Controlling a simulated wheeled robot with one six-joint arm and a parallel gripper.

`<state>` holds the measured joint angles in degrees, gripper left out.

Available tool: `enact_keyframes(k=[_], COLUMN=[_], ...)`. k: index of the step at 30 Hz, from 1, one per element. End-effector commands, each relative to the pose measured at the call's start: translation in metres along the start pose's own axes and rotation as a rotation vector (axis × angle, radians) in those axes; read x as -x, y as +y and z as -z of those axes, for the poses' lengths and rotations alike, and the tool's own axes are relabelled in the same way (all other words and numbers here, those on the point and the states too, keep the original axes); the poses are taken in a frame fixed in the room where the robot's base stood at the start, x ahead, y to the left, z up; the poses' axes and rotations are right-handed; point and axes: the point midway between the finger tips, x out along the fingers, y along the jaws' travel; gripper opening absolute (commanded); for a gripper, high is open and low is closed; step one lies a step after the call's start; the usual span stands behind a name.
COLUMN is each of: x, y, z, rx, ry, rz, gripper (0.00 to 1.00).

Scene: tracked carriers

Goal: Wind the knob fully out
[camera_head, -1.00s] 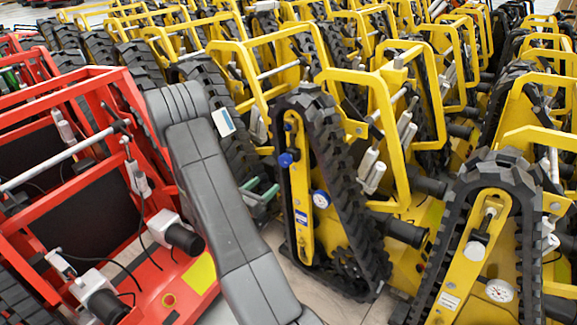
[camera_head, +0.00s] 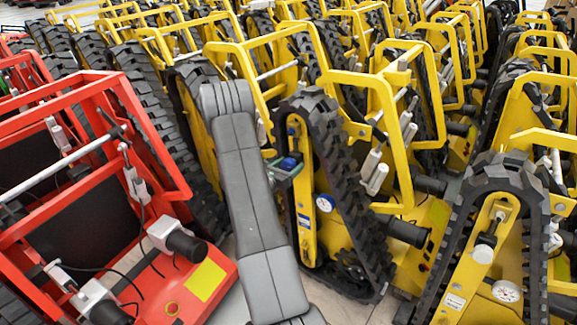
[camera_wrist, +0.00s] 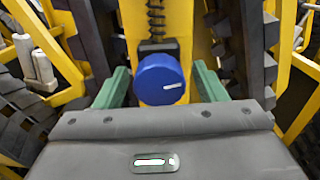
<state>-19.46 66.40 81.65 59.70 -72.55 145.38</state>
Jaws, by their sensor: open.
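The blue knob (camera_wrist: 160,80) sits on the yellow side plate of a tracked carrier, with a white mark on its face pointing right. A dark block and a threaded rod or spring show just above it in the wrist view. In the head view the knob (camera_head: 289,163) is at the upper part of the yellow plate, partly beside my gripper. My gripper (camera_head: 287,171) has green fingers. In the wrist view the gripper (camera_wrist: 160,88) is open, one finger on each side of the knob, with gaps visible between fingers and knob.
Black rubber track (camera_head: 345,190) runs around the plate. A red carrier (camera_head: 215,270) stands at left and another yellow carrier (camera_head: 465,265) at right. Rows of carriers fill the back.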

Motion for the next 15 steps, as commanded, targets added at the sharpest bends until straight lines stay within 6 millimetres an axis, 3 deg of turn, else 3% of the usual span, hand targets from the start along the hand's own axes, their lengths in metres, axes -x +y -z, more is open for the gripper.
enact_keyframes(k=[3,10,15], x=[0.0002,0.0005,0.0006], y=[0.0001,0.0000,0.0000], z=[0.0001,0.0000,0.0005], rx=[0.000,0.000,0.004], ry=[0.000,0.000,0.000], rz=[0.000,0.000,0.000], gripper=[0.65,0.20,0.20])
